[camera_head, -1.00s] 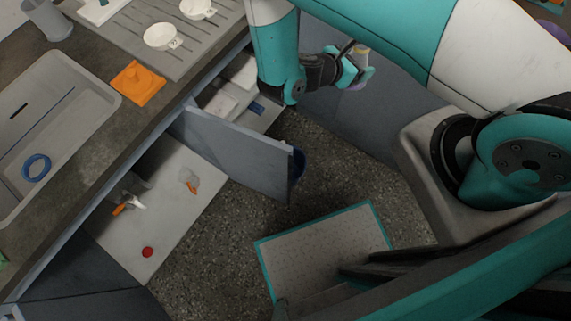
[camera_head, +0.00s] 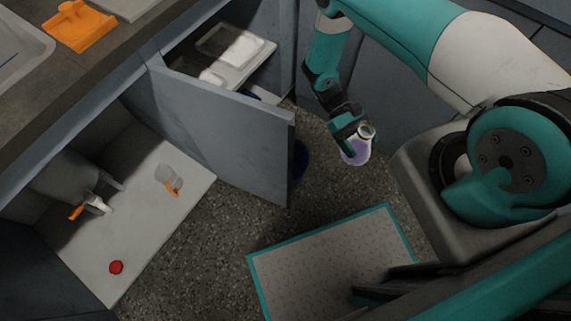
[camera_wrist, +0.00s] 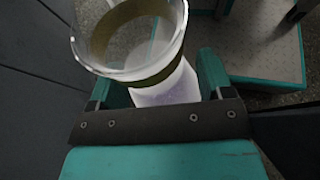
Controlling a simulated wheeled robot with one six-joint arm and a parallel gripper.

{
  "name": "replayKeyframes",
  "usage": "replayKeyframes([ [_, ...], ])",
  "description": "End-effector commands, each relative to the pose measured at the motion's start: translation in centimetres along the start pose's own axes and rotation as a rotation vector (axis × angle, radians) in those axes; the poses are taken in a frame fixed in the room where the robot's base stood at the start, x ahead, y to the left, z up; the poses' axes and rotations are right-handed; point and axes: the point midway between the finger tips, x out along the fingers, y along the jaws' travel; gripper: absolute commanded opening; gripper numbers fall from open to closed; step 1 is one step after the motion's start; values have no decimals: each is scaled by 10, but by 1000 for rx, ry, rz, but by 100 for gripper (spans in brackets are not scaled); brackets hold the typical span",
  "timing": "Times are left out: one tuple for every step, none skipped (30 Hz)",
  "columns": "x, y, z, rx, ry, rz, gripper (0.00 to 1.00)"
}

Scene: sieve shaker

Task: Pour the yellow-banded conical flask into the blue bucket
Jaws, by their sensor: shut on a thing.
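The conical flask (camera_head: 357,151) holds purple liquid and is in my gripper (camera_head: 350,132), above the speckled floor and right of the open cabinet door. In the wrist view the flask (camera_wrist: 168,88) sits between the jaws of my gripper (camera_wrist: 160,84), with its wide glass rim towards the camera and an olive-yellow band around its neck. The flask looks roughly upright in the head view. A dark blue rounded thing (camera_head: 300,160), which looks like the blue bucket, stands on the floor, mostly hidden behind the door. The flask is apart from it, to its right.
The open grey cabinet door (camera_head: 225,135) juts out left of my gripper. A cabinet floor (camera_head: 140,230) holds a red round thing (camera_head: 116,267) and orange-handled items. A teal-edged platform (camera_head: 335,262) lies in front. Speckled floor between door and platform is clear.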

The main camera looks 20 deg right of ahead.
Motion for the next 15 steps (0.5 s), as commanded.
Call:
replayKeyframes([
  [9, -3, -18, 26, 0, -69, 45],
  [12, -5, -23, 43, 1, -108, 45],
  [15, -9, -30, 64, -1, -160, 45],
  [18, -11, -35, 79, 0, -198, 45],
  [20, -14, -40, 95, -1, -236, 45],
  [24, -17, -47, 116, -1, -288, 45],
  [26, -20, -52, 133, -1, -326, 45],
  [28, -23, -57, 148, -1, -365, 45],
  [31, -26, -65, 171, 0, -418, 45],
  [32, -29, -70, 188, -1, -459, 44],
  [34, -32, -77, 204, -1, -502, 44],
  [36, -35, -85, 229, 0, -561, 44],
  [38, -38, -91, 248, -1, -605, 44],
  [39, -41, -97, 267, 0, -651, 44],
  [40, -44, -105, 292, 0, -710, 44],
])
